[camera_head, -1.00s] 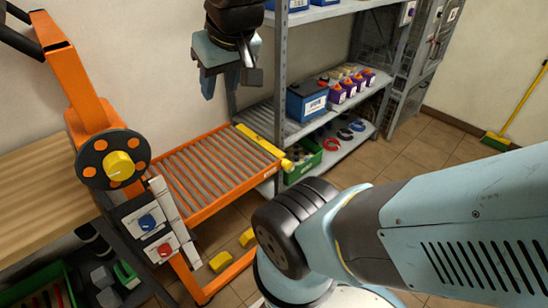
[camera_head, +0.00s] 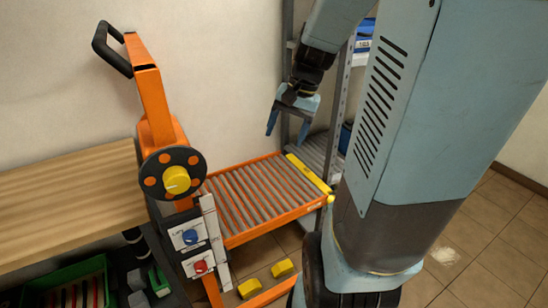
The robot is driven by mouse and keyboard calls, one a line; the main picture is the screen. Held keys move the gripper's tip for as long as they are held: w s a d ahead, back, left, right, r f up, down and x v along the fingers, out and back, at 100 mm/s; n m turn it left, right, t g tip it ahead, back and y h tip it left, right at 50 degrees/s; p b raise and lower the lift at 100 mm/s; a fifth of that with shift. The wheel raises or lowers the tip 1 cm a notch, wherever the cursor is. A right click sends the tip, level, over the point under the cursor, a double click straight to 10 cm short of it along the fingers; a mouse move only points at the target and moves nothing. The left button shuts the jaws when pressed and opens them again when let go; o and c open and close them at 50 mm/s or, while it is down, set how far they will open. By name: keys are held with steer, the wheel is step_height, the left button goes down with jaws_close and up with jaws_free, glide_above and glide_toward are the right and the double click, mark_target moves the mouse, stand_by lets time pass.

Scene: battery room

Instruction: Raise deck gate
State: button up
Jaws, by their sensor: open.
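The roller deck (camera_head: 262,199) has an orange frame and grey rollers, and it stands left of the shelf rack. A yellow bar (camera_head: 309,174), which looks like the deck gate, lies low along the deck's right edge, level with the rollers. A small yellow end piece (camera_head: 331,198) sits at the bar's near end. My gripper (camera_head: 287,130) is open and empty, with blue fingers pointing down. It hangs above the far right part of the deck, apart from the bar. My arm covers much of the right side.
An orange lift column with a black handwheel (camera_head: 173,173) and a switch panel (camera_head: 194,246) stands left of the deck. A wooden bench (camera_head: 65,197) is farther left. A grey rack post (camera_head: 338,100) rises close right of my gripper. Yellow blocks (camera_head: 283,268) lie low below the deck.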

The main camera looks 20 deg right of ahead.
steer(key=w+d+f+m+t+y, duration=0.2)
steer(key=d+f+m+y, duration=0.2)
steer(key=d+f+m, duration=0.6)
steer(key=w+d+f+m+t+y, duration=0.25)
steer(key=d+f+m+y, duration=0.2)
steer(key=d+f, duration=0.55)
steer(key=s+d+f+m+t+h, duration=0.3)
steer(key=d+f+m+t, duration=0.1)
steer(key=f+m, duration=0.4)
steer(key=s+d+f+m+t+h, duration=0.35)
steer(key=f+m, duration=0.35)
steer(key=f, duration=0.4)
steer(key=s+d+f+m+t+h, duration=0.25)
steer(key=f+m+t+h, duration=0.2)
steer(key=f+m, duration=0.35)
steer(key=w+n+y, duration=0.1)
steer(key=w, duration=1.2)
steer(key=shift+a+f, duration=0.3)
steer(key=shift+f, duration=0.15)
steer(key=c, duration=1.1)
